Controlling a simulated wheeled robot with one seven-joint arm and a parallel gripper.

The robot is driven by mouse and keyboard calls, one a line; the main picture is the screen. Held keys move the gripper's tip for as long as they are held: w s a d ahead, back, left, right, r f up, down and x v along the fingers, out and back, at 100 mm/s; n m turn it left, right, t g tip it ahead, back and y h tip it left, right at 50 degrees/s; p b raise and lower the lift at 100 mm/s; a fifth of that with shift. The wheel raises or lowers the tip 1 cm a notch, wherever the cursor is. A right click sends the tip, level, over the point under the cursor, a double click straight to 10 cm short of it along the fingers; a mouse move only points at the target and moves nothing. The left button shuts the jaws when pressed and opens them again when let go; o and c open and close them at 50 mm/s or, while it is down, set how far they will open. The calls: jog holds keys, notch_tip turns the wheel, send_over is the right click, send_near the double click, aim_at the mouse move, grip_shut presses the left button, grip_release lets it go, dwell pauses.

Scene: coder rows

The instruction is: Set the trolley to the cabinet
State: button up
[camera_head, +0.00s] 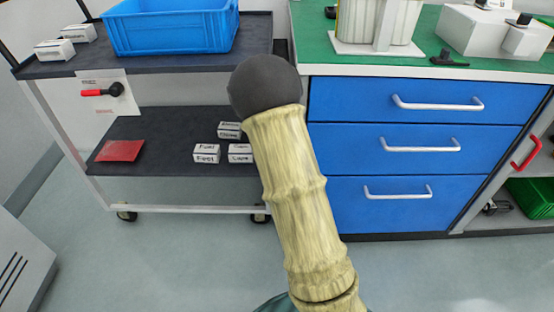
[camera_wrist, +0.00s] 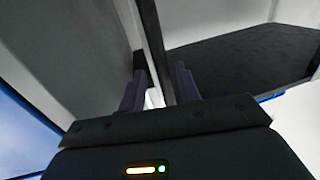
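The trolley (camera_head: 190,70) stands at the left in the head view, with a dark top shelf, a dark lower shelf (camera_head: 180,128) and castors. The cabinet (camera_head: 415,150), with blue drawers and a green top, stands to its right. My arm crosses in front of both and hides the trolley's right end; a narrow dark gap shows between them at the top. My gripper is hidden in the head view. In the wrist view my gripper (camera_wrist: 160,90) has its dark fingers apart, with a thin upright edge running between them. I cannot tell whether they touch it.
A blue crate (camera_head: 172,25) and small white boxes (camera_head: 54,50) sit on the trolley's top. A red packet (camera_head: 120,151) and small labelled boxes (camera_head: 206,153) lie on its lower shelf. A grey box (camera_head: 22,265) stands front left. The floor in front is clear.

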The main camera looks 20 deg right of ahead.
jog(key=s, duration=0.2)
jog(key=s+a+p, duration=0.1)
jog(key=s, duration=0.1)
jog(key=shift+s+r, duration=0.1)
jog(key=shift+s, duration=0.1)
jog(key=shift+s+p, duration=0.2)
jog(key=shift+p, duration=0.7)
